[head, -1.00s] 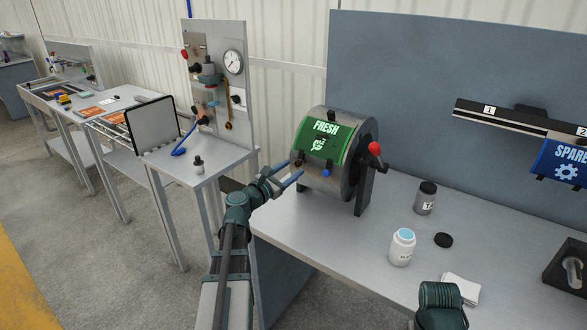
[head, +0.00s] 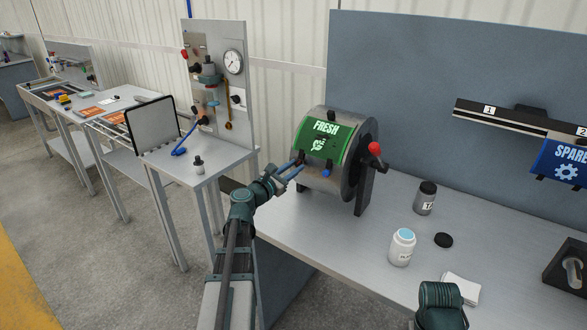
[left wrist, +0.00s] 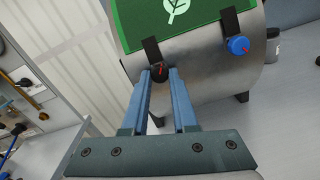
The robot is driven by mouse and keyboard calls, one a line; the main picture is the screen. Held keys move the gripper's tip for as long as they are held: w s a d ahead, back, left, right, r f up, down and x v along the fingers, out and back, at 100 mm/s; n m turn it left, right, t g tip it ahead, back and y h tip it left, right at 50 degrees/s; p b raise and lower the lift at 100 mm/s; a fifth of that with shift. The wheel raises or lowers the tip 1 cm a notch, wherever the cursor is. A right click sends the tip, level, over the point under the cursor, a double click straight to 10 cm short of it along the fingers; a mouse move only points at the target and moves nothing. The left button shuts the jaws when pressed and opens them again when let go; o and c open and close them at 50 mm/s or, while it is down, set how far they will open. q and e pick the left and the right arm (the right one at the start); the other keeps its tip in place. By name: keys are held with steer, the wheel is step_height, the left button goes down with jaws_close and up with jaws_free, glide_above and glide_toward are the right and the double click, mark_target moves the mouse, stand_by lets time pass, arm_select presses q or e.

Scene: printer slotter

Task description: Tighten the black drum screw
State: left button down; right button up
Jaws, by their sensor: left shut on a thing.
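The drum (head: 340,182) is a metal cylinder with a green plate marked FRESH (head: 321,140) on its face. The black drum screw (left wrist: 160,72) sits on a dark clamp below the plate, with a red mark on its head. My left gripper (head: 297,165) is at the drum's lower left. In the left wrist view its blue fingers (left wrist: 160,88) are closed around the black screw, one on each side. A blue screw (left wrist: 238,45) sits on the other clamp to the right; it also shows in the head view (head: 326,173). My right gripper is out of view.
A red-knobbed crank (head: 375,149) is on the drum's right side. A dark-lidded jar (head: 426,198), a white jar (head: 402,247), a black cap (head: 443,240) and a white cloth (head: 460,289) stand or lie on the table to the right. The table front left of the white jar is clear.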

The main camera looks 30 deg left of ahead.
arm_select(q)
steer(key=shift+m, duration=0.4)
steer(key=m, duration=0.2)
steer(key=m+h+p, duration=0.1)
steer(key=m, duration=0.2)
steer(key=shift+a+r+g, duration=0.15)
steer(key=shift+g, duration=0.15)
steer(key=m+p, duration=0.1)
steer(key=m, duration=0.5)
steer(key=shift+r+g, duration=0.15)
steer(key=shift+g, duration=0.15)
steer(key=m+p, duration=0.2)
steer(key=m, duration=0.4)
steer(key=shift+r+g, duration=0.15)
steer(key=shift+g, duration=0.25)
steer(key=m+p, duration=0.1)
steer(key=m, duration=0.4)
steer(key=c, duration=0.7)
jaws_free()
